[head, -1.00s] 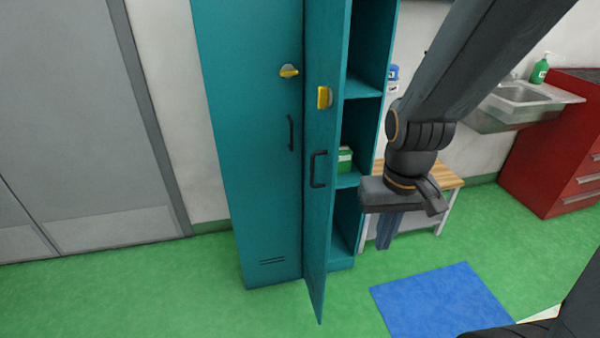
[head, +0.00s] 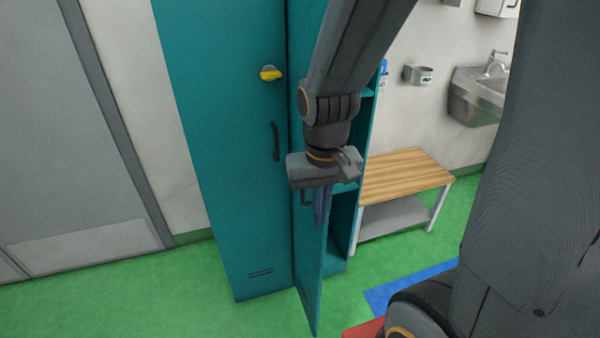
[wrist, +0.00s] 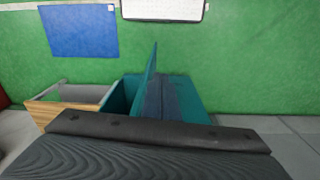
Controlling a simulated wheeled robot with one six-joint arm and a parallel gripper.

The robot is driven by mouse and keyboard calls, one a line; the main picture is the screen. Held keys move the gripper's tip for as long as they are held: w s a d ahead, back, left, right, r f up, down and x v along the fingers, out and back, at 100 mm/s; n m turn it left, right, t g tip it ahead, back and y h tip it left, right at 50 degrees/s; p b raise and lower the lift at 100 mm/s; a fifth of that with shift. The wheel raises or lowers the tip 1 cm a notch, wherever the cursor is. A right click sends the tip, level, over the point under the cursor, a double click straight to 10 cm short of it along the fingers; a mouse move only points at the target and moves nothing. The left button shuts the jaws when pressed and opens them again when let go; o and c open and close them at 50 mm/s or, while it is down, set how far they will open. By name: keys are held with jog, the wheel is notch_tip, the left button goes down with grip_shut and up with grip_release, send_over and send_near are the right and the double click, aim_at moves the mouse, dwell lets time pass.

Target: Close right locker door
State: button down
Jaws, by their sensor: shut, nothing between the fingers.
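The teal right locker door (head: 309,270) stands open, swung out toward me, beside the closed left locker door (head: 225,150). The right locker's inside (head: 342,225) shows partly behind my arm.
A wooden-topped bench (head: 405,172) stands right of the lockers. A blue mat (head: 410,285) lies on the green floor, and a sink (head: 480,95) hangs on the wall at the right. Open floor (head: 150,290) lies front left.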

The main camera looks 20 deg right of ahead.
jog(key=w+a+r+m+h+p, duration=0.1)
jog(key=w+a+r+m+h, duration=0.15)
jog(key=w+m, duration=0.5)
jog(key=w+a+r+m+h+p, duration=0.2)
jog(key=w+a+r+m, duration=0.3)
jog(key=m, duration=0.4)
jog(key=d+f+p, duration=0.4)
jog(key=d+f, duration=0.4)
jog(key=f, duration=0.2)
jog(key=shift+w+d, duration=0.3)
jog(key=shift+w, duration=0.05)
